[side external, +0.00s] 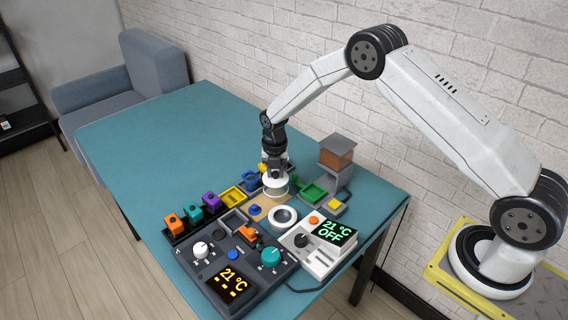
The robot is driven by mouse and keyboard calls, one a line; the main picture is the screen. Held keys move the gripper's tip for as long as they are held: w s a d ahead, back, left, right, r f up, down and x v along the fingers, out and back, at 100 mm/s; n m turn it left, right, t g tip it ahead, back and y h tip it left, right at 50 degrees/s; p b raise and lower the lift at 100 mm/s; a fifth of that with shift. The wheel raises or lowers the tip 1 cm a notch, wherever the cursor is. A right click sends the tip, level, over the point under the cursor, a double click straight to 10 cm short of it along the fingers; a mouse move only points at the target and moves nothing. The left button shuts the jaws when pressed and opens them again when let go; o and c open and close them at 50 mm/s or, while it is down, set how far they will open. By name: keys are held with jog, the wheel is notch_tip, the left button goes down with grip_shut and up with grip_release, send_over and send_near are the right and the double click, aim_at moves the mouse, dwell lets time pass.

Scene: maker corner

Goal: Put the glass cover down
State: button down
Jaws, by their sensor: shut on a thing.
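My gripper (274,178) points straight down over the middle of the cluster of devices on the teal table. It is shut on the glass cover (276,190), which shows only as a faint clear shape with a pale rim below the fingers. The cover is over or close to a tan board (257,206); I cannot tell whether it touches anything. A white ring with a grey centre (283,217) lies just in front of the cover. The fingertips are too small to make out clearly.
Orange, teal and purple blocks (192,212) sit at left, green (314,192) and yellow trays (233,196) nearby. A hopper-like unit (337,155) stands behind right. The table's (165,140) far left is clear.

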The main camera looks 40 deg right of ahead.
aim_at(274, 179)
jog(key=shift+w+f, duration=0.15)
jog(key=shift+f, duration=0.05)
jog(key=shift+w+f, duration=0.3)
jog(key=shift+f, duration=1.55)
jog(key=shift+f, duration=0.15)
jog(key=shift+c, duration=2.2)
grip_release()
jog(key=shift+r, duration=0.2)
jog(key=shift+r, duration=6)
